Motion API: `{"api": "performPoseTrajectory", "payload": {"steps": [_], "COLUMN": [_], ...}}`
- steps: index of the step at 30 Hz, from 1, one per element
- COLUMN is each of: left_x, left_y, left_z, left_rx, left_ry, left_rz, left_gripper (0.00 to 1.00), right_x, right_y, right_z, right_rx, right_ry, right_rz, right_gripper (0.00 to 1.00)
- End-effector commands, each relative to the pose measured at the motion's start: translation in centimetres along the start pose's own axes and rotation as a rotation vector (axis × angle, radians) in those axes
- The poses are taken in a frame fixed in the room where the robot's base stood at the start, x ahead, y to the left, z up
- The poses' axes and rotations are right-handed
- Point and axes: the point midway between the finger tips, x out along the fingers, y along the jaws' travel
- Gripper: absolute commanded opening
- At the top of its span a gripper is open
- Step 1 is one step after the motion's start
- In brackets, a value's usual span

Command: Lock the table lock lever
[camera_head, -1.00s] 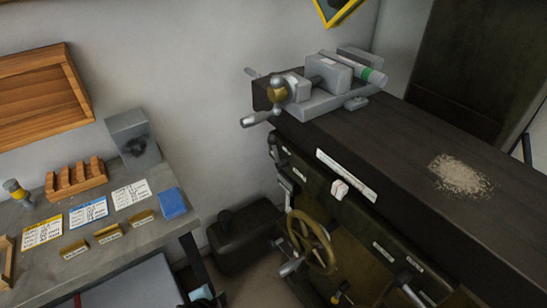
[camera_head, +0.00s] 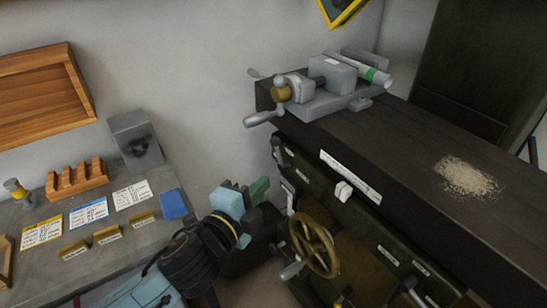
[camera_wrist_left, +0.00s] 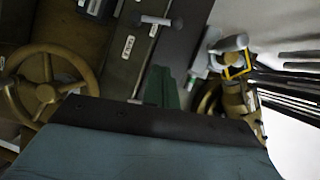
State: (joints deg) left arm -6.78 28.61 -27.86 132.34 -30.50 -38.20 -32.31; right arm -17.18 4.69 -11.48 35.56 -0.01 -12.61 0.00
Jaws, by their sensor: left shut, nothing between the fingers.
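My left gripper (camera_head: 260,190) reaches in from the lower left in the head view, with its shut, empty green fingertips just left of the machine front. In the left wrist view the green fingers (camera_wrist_left: 165,88) point at the dark machine side, beside a small label plate. A grey bar-shaped lever (camera_wrist_left: 160,21) is beyond the fingertips, apart from them. In the head view small grey levers sit on the machine front, one near its left end (camera_head: 285,183) and one low at the right (camera_head: 411,284). I cannot tell which is the table lock lever. My right gripper is not in view.
A brass handwheel (camera_head: 314,243) is right of my gripper and also shows in the left wrist view (camera_wrist_left: 47,93). A grey vise (camera_head: 325,85) stands on the dark machine table (camera_head: 410,140).

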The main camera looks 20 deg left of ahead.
Motion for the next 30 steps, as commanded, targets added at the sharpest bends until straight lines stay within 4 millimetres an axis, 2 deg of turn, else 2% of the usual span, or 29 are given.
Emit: {"api": "performPoseTrajectory", "payload": {"steps": [12, 15, 19, 30], "left_x": [8.2, 9.2, 10.1, 10.5], "left_y": [-0.1, 0.0, 0.1, 0.1], "left_z": [0.2, 1.5, 2.4, 2.9], "left_rx": [-0.001, 0.001, -0.001, -0.003], "left_ry": [-0.001, -0.002, 0.000, 0.000], "left_rz": [-0.001, 0.001, 0.001, 0.001], "left_gripper": [0.00, 0.00, 0.00, 0.00], "right_x": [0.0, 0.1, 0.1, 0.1], "right_y": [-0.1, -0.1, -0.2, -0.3], "right_z": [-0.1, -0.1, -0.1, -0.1], "right_rx": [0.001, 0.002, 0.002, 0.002], "right_ry": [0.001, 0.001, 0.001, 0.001], "right_rz": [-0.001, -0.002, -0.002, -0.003], "right_gripper": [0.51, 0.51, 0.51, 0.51]}}
